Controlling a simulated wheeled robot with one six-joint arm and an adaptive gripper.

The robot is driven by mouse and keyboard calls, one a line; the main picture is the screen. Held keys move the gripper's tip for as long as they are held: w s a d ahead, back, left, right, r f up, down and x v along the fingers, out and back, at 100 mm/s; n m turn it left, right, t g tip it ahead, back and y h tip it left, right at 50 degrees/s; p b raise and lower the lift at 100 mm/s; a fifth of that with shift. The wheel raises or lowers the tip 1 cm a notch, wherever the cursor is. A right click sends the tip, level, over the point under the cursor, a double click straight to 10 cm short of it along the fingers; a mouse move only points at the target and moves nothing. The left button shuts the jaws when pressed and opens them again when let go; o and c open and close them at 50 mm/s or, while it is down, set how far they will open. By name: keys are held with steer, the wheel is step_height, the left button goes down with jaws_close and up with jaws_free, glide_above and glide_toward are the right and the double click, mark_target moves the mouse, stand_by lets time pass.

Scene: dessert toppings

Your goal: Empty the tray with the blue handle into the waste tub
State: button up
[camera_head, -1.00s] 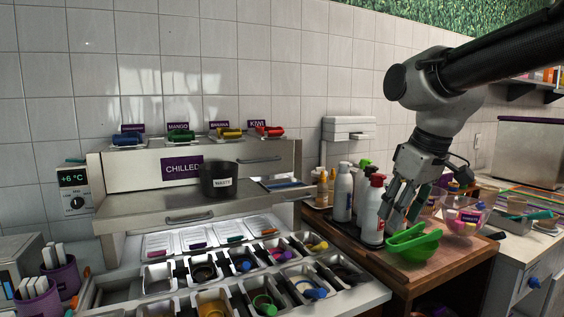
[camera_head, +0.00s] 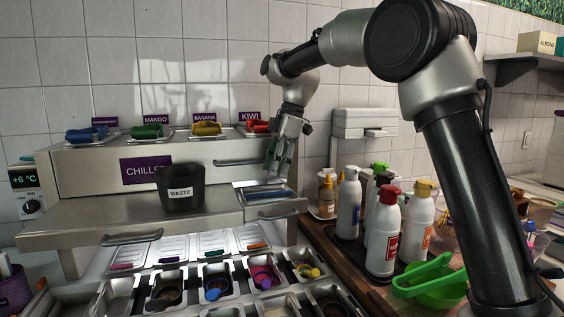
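The waste tub (camera_head: 182,190) is a dark round tub labelled WASTE, upright on the steel shelf in front of the CHILLED cabinet. A shallow tray (camera_head: 238,184) lies at the right end of that shelf, with a blue bar along its front. Another tray with a thick blue handle or scoop (camera_head: 87,134) sits on the cabinet top at far left; I cannot tell which blue one is the task's tray. My gripper (camera_head: 279,168) points down just above the back of the shelf tray. Its fingers look apart with nothing between them; contact with the tray cannot be told.
Green (camera_head: 147,131), yellow (camera_head: 206,128) and red (camera_head: 257,126) handled trays line the cabinet top. Bottles (camera_head: 382,232) and a green bowl (camera_head: 437,290) stand at the right. Topping bins (camera_head: 213,275) fill the front counter. The shelf between tub and tray is clear.

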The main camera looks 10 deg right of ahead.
mark_target(270, 193)
steer(key=x, duration=0.7)
jaws_close()
steer(key=shift+r, duration=2.25)
steer(key=shift+d, duration=0.1)
